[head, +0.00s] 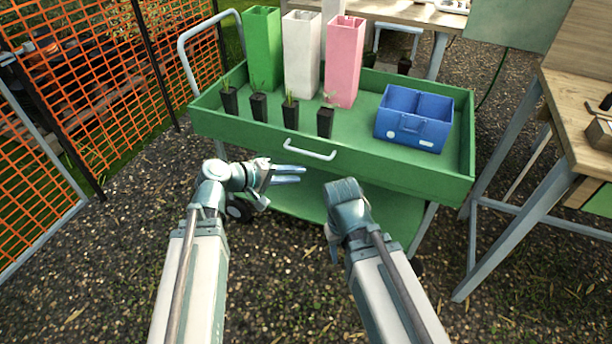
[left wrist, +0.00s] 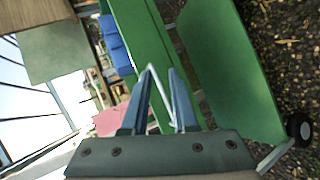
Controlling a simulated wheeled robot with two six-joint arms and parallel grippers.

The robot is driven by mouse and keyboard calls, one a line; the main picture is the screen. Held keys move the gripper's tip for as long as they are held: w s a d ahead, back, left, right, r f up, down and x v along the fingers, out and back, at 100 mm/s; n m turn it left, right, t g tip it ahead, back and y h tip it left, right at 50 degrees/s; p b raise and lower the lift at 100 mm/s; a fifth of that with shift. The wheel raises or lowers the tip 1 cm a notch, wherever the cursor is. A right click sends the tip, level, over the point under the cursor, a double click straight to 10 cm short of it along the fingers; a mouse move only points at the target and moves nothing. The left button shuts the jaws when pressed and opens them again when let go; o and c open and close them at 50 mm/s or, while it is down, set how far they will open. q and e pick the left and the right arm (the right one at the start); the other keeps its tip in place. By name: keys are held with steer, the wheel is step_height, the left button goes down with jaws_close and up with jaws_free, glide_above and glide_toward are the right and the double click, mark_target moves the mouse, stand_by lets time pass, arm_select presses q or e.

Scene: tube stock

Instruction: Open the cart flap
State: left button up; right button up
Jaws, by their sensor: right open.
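The green cart (head: 360,204) has a front flap (head: 385,172), which stands upright and closed along its top tray. A white bar handle (head: 310,152) is fixed to the flap. My left gripper (head: 290,174) is open just in front of the flap, slightly below and left of the handle. In the left wrist view, the handle (left wrist: 158,84) shows between the two fingers (left wrist: 160,76) of the left gripper; I cannot tell whether they touch it. My right gripper (head: 343,187) is in front of the cart, below and right of the handle; its fingers are mostly hidden.
On the cart stand green (head: 262,48), white (head: 302,55) and pink (head: 344,62) tall containers, several black seedling pots (head: 290,115) and a blue crate (head: 412,118). An orange mesh fence (head: 100,90) is left; a wooden table (head: 585,125) is right. Gravel lies in front.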

mark_target(306, 152)
arm_select(q)
steer(key=w+a+f+n+t+b, duration=0.2)
steer(key=w+a+n+t+b, duration=0.25)
steer(key=a, duration=0.25)
steer(key=b+x, duration=0.1)
steer(key=x, duration=0.3)
steer(key=b+x, duration=0.1)
steer(key=x, duration=0.3)
steer(key=d+b+x, duration=0.1)
steer(key=x, duration=0.4)
steer(key=shift+s+d, duration=0.1)
steer(key=shift+s, duration=0.2)
arm_select(e)
step_height(306, 152, down, 10)
arm_select(q)
steer(key=shift+c, duration=0.2)
jaws_close()
arm_select(e)
steer(key=shift+f, duration=0.1)
